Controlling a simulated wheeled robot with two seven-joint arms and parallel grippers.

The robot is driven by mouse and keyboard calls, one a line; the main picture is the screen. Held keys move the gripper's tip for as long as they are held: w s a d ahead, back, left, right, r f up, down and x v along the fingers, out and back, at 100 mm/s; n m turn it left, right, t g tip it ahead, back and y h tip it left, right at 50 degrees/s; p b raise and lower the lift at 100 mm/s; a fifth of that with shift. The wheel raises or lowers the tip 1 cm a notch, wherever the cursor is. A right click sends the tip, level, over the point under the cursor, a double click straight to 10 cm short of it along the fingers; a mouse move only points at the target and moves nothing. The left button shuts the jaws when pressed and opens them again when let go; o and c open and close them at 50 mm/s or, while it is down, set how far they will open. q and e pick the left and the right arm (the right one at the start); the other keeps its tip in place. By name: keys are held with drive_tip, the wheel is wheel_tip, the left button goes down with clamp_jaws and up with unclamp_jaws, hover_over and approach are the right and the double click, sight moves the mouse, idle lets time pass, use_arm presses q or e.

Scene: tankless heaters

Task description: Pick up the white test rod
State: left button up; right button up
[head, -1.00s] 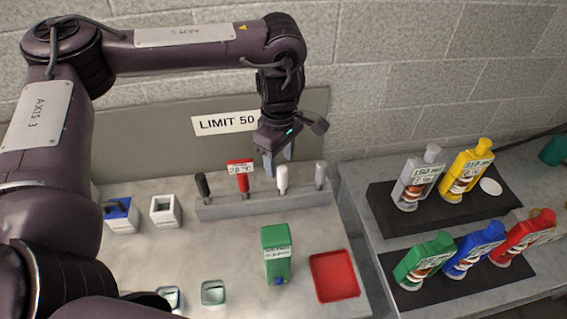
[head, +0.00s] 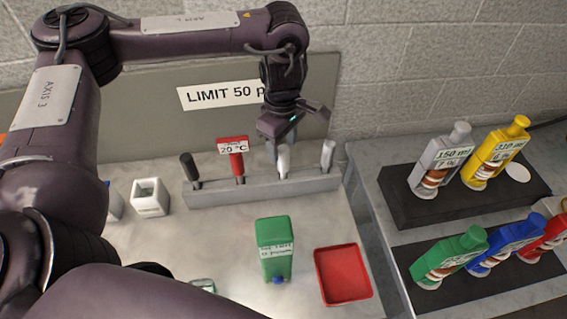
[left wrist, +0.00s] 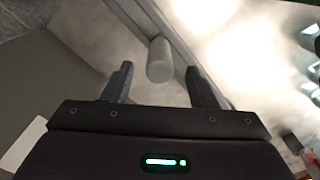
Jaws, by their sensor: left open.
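The white test rod (head: 283,160) stands upright in the grey rack (head: 262,190), between the red-topped rod (head: 237,160) and a light grey rod (head: 327,155). My left gripper (head: 278,148) is at the white rod's top, partly in front of it. In the left wrist view the white rod (left wrist: 160,60) shows between and just beyond the two open fingers (left wrist: 158,85), with gaps on both sides. The gripper holds nothing. My right gripper is not in view.
A black rod (head: 190,168) stands at the rack's left end. A green container (head: 275,248) and a red tray (head: 343,275) are in front. A white open box (head: 150,197) stands left. Several bottles stand on dark mats at right, such as a yellow one (head: 497,158).

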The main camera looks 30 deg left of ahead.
sight(283, 158)
use_arm(q)
drive_tip(key=shift+s+f, duration=0.1)
drive_tip(key=shift+f, duration=0.4)
wheel_tip(283, 158, down, 4)
drive_tip(key=shift+d, duration=0.1)
drive_tip(key=c, duration=1.1)
drive_tip(key=shift+o, duration=0.2)
drive_tip(key=shift+r, duration=0.1)
